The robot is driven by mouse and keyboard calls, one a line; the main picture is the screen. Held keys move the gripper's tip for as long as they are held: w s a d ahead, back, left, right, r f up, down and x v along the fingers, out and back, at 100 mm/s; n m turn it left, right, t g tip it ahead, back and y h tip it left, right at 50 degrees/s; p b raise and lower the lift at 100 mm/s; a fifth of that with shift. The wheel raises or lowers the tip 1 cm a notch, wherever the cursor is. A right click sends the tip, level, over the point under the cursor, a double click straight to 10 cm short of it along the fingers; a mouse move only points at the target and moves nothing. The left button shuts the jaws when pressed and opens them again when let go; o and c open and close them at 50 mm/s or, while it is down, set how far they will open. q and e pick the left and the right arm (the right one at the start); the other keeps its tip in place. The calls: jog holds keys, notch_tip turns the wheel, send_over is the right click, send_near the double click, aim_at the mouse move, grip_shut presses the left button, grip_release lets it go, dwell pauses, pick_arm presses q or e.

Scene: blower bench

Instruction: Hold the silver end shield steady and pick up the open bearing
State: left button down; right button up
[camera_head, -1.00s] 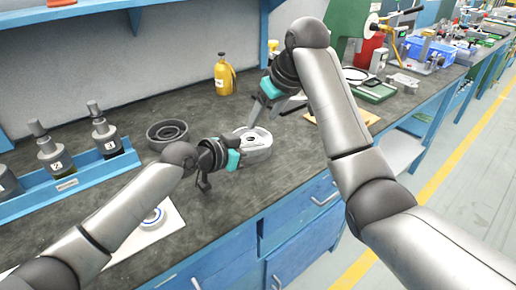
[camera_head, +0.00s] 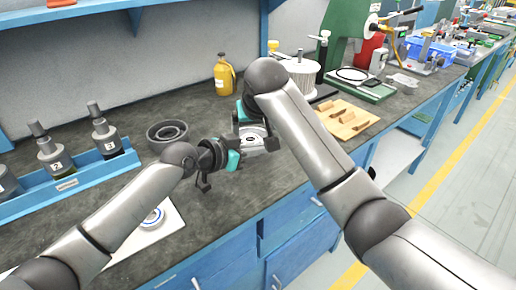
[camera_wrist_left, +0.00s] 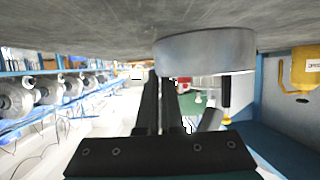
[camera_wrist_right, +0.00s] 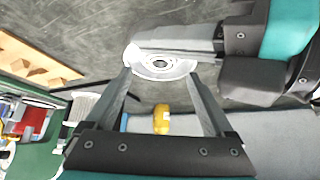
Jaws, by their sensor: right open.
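The silver end shield (camera_head: 262,145) is a round, thick-walled part on the grey bench top. Its side shows in the left wrist view (camera_wrist_left: 205,55). In the right wrist view, a ring with a dark centre, which looks like the bearing (camera_wrist_right: 160,64), sits mid-shield. My left gripper (camera_head: 232,158) is at the shield's near left side, fingers close together against its edge; whether they clamp it is unclear. My right gripper (camera_head: 250,128) is above the shield, open. In its wrist view the fingertips (camera_wrist_right: 160,75) straddle the ring with nothing between them.
A dark round housing (camera_head: 167,134) and a blue rack of bottles (camera_head: 75,182) stand at the left. A blue-and-white ring (camera_head: 153,217) lies on white paper. A yellow bottle (camera_head: 224,76) stands behind. A wooden board (camera_head: 345,120) and a green machine (camera_head: 350,40) are at the right.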

aim_at(251, 138)
jog(key=shift+x, duration=2.75)
jog(key=c, duration=1)
jog(key=o, duration=1.2)
jog(key=shift+r, duration=0.1)
jog(key=v, duration=1.2)
